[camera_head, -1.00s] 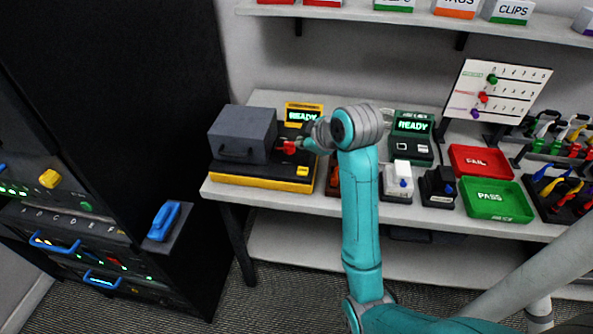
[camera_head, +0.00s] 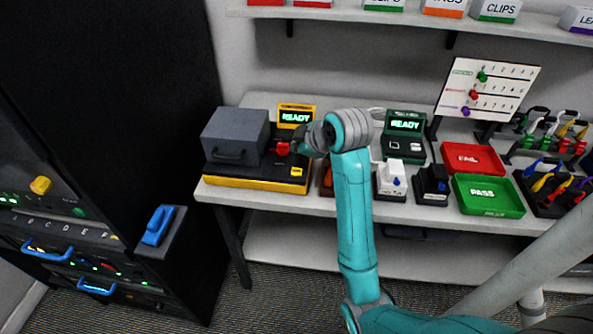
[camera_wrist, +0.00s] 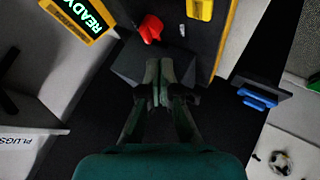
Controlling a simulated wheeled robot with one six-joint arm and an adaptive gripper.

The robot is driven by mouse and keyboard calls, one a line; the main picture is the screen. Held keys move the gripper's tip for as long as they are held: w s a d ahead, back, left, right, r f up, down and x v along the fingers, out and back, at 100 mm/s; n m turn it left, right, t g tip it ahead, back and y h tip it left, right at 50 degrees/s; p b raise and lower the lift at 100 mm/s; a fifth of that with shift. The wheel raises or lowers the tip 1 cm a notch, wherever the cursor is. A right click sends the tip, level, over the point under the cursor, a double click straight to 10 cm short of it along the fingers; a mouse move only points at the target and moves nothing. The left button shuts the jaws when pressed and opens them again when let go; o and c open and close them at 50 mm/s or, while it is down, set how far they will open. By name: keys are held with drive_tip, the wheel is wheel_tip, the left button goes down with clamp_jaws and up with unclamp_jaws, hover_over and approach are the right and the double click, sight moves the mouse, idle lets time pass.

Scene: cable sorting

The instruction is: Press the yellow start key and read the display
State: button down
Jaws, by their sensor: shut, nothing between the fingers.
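The yellow and black tester (camera_head: 258,184) stands at the left end of the bench. Its lit display (camera_head: 296,117) reads READY in green, and it also shows in the wrist view (camera_wrist: 84,14). The yellow key (camera_head: 297,171) is at the tester's front right; in the wrist view a yellow block that looks like it (camera_wrist: 200,9) is at the top edge. My gripper (camera_wrist: 160,70) is shut and empty, its fingertips together over the dark tester top. In the head view it is partly hidden by my wrist, just right of a red knob (camera_head: 282,149), apart from the yellow key.
A grey box with a handle (camera_head: 235,136) sits on the tester's left part. A green tester (camera_head: 404,148), also reading READY, black and white blocks, a red FAIL tray (camera_head: 472,158) and a green PASS tray (camera_head: 489,195) stand to the right. A dark cabinet is at left.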

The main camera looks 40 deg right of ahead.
sight(298, 172)
drive_tip(key=shift+f, duration=2.75)
drive_tip(key=shift+f, duration=0.1)
drive_tip(key=shift+f, duration=0.35)
drive_tip(key=shift+f, duration=0.35)
drive_tip(key=shift+r, duration=0.8)
drive_tip(key=shift+r, duration=0.1)
drive_tip(key=shift+r, duration=2.45)
